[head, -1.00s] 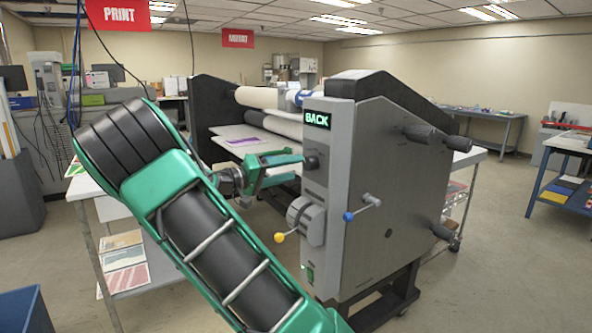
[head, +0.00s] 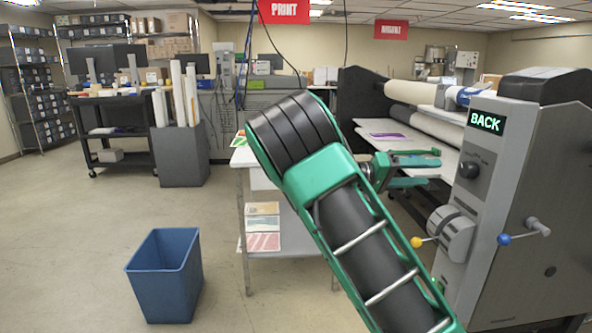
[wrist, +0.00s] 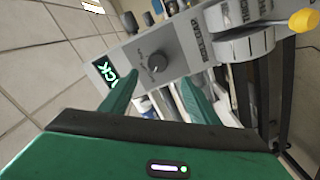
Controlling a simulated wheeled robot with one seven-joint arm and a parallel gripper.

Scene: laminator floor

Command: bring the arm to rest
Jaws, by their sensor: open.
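My gripper (head: 436,170) is open and empty. In the head view its green fingers point right, just left of the grey laminator panel (head: 500,217), with a gap between them. The panel shows a lit BACK display (head: 486,122) with a black knob (head: 467,170) below it. In the wrist view my two fingers (wrist: 153,105) are spread apart, with the black knob (wrist: 156,62) seen beyond them. My arm is bent and raised in front of the laminator's side table. A yellow-tipped lever (head: 417,242) and a blue-tipped lever (head: 504,239) are lower on the panel.
A blue bin (head: 165,275) stands on the floor at lower left. A grey box of rolls (head: 182,152) and a black cart (head: 118,135) stand farther back. A white-topped table (head: 243,157) is behind my arm.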

